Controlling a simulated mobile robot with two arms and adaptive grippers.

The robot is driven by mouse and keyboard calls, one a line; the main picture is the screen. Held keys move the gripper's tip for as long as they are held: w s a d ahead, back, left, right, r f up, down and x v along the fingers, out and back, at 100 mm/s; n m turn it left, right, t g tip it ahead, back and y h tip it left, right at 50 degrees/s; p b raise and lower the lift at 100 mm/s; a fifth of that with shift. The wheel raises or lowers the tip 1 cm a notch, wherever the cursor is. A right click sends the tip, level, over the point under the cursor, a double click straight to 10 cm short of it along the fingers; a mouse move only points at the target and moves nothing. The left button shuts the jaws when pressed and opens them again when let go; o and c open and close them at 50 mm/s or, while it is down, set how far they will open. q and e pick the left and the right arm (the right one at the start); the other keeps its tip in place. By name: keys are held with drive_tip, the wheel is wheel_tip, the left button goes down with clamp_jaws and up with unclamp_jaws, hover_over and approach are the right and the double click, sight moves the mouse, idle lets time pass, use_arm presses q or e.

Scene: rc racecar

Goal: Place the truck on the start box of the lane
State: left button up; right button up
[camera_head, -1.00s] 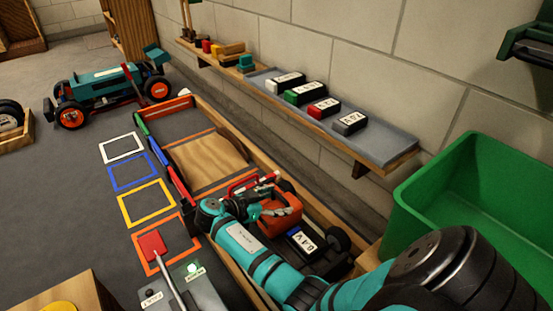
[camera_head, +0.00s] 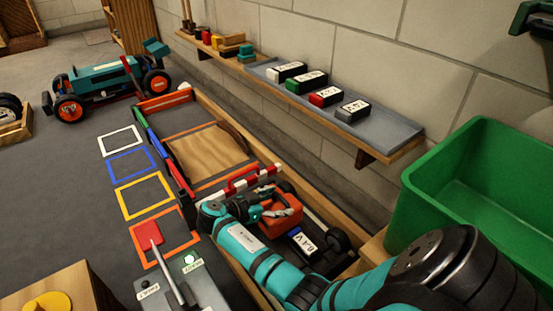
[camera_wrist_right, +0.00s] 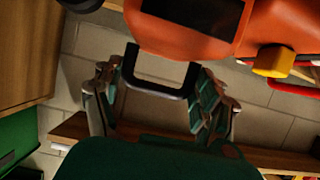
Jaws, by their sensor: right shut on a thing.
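The orange truck (camera_head: 284,222) is at the near end of the wood-walled lane (camera_head: 237,130) in the head view. It has a dark rear with a white label and a black wheel. My right gripper (camera_head: 262,209) is at its orange body. In the right wrist view my right gripper (camera_wrist_right: 158,88) is shut on the truck's black handle, below the orange body (camera_wrist_right: 190,30). Whether the truck touches the floor is hidden by my arm. I cannot tell which marking is the start box. My left gripper is not in view.
A red-and-white striped bar (camera_head: 252,179) crosses the lane just beyond the truck, before a tan board (camera_head: 207,153). A control box with a lever (camera_head: 185,285) stands left of my arm. A green bin (camera_head: 408,205) and a wall shelf (camera_head: 385,135) are on the right.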

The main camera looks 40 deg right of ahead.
drive_tip(key=shift+w+f, duration=0.1)
drive_tip(key=shift+f, duration=0.05)
drive_tip(key=o, duration=1.7)
drive_tip(key=shift+f, duration=0.1)
drive_tip(key=shift+r, duration=0.3)
drive_tip(key=shift+r+p, duration=0.6)
drive_tip(key=shift+r, duration=0.05)
drive_tip(key=p+v, duration=0.3)
drive_tip(key=v, duration=0.4)
drive_tip(key=shift+a+f, duration=0.25)
